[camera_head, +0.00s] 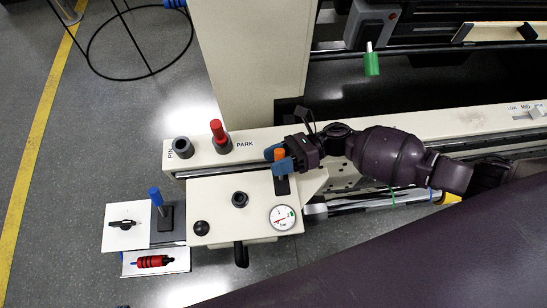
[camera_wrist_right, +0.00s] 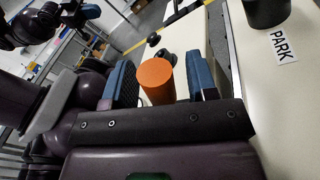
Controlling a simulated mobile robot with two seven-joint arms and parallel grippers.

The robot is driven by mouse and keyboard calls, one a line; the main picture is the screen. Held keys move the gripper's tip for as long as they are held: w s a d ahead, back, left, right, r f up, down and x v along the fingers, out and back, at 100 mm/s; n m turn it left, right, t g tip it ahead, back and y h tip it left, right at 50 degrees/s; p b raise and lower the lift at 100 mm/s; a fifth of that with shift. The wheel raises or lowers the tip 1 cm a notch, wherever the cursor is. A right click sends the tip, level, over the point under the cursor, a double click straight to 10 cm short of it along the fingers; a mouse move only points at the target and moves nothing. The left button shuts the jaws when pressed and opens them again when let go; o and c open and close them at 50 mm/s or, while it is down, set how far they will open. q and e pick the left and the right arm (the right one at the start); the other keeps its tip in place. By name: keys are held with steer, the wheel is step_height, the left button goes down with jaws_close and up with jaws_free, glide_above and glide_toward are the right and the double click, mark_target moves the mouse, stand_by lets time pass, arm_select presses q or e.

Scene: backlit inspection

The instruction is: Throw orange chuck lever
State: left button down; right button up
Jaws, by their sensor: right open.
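The orange chuck lever (camera_head: 279,155) stands upright on a dark base plate on the cream carriage (camera_head: 215,190). My right gripper (camera_head: 280,161) is at the lever, with its blue fingers on either side of it. In the right wrist view the orange knob (camera_wrist_right: 156,80) sits between the two open fingers of the right gripper (camera_wrist_right: 168,84), with gaps at both sides. The knob's lower part is hidden there. My left gripper is not in the head view; a dark jointed form at the upper left of the wrist view is unclear.
A red-topped lever (camera_head: 217,130) and a dark socket (camera_head: 182,147) stand behind, by the PARK label (camera_head: 245,144). A dial gauge (camera_head: 282,217) is close in front. A blue lever (camera_head: 155,196) stands left. A green handle (camera_head: 371,64) hangs at upper right.

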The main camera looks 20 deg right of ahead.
steer(key=shift+a, duration=0.4)
jaws_close()
